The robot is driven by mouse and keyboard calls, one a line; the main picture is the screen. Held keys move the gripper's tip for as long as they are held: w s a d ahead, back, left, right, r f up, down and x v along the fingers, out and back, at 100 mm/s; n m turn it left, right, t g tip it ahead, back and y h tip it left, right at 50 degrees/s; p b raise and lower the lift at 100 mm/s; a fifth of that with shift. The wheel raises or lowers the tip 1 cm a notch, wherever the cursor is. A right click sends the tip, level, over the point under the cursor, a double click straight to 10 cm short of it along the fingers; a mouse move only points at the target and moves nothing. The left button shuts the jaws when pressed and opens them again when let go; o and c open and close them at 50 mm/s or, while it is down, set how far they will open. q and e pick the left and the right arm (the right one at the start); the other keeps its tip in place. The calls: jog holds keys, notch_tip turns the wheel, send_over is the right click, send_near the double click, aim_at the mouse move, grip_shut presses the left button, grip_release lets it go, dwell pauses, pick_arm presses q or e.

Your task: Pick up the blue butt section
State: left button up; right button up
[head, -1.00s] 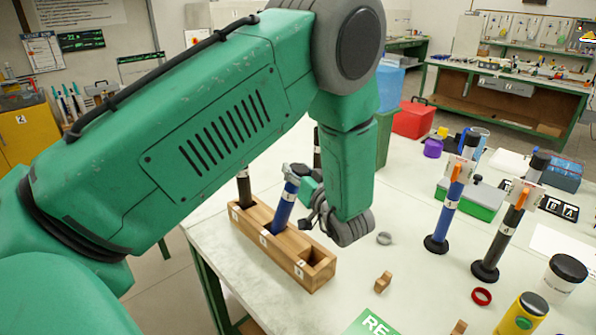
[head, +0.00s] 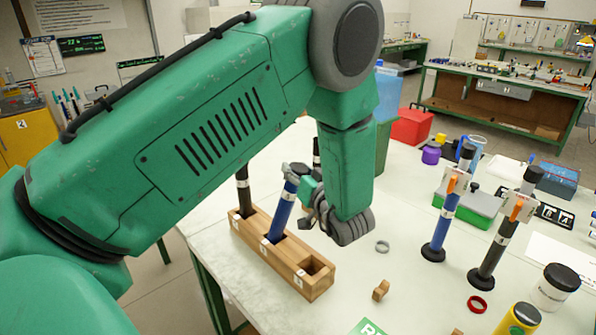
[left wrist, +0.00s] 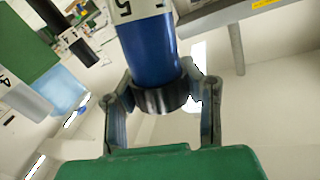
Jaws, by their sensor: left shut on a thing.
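The blue butt section (head: 281,214) stands tilted in the middle slot of a wooden block (head: 318,286). Its lower end is hidden in the slot. My left gripper (head: 296,170) is shut on its dark top end. In the left wrist view, the fingers (left wrist: 162,100) close around the black end band of the blue section (left wrist: 148,48), which carries a white label with a "5". My right gripper is not in view.
A dark rod (head: 243,188) stands in the block's far slot; the near slot is empty. At right, a blue rod (head: 443,217) and a black rod (head: 495,250) stand on round bases. A grey ring (head: 382,247) and red ring (head: 477,304) lie on the table.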

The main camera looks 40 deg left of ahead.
pick_arm(q)
jog(key=shift+r+p, duration=2.2)
jog(key=shift+r, duration=0.6)
jog(key=shift+c, duration=0.2)
jog(key=shift+d, duration=0.1)
